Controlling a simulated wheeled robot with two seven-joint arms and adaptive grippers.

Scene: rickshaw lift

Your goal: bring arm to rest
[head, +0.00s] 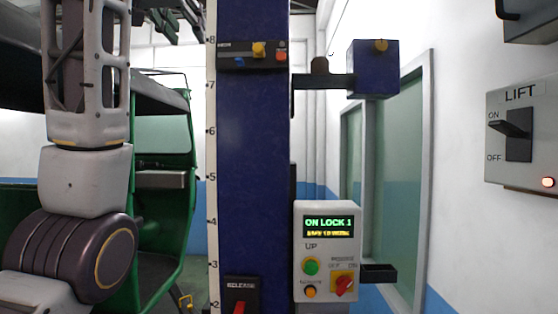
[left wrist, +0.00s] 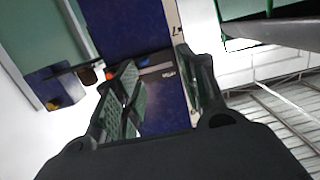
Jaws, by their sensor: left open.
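My left arm (head: 86,190) rises from the lower left of the head view, bent upward. The dark fingers of my left gripper (head: 178,22) show at the top edge there, partly cut off. In the left wrist view, my left gripper (left wrist: 160,72) is open with nothing between its two fingers. It points towards the blue lift column, apart from it as far as I can see. My right arm and gripper are in neither view.
The blue column (head: 253,150) with a white scale stands ahead. A control box (head: 326,250) reads "ON LOCK 1". A blue box (head: 373,70) juts out right. A LIFT switch (head: 519,135) is on the right wall. A green rickshaw (head: 182,200) stands behind my left arm.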

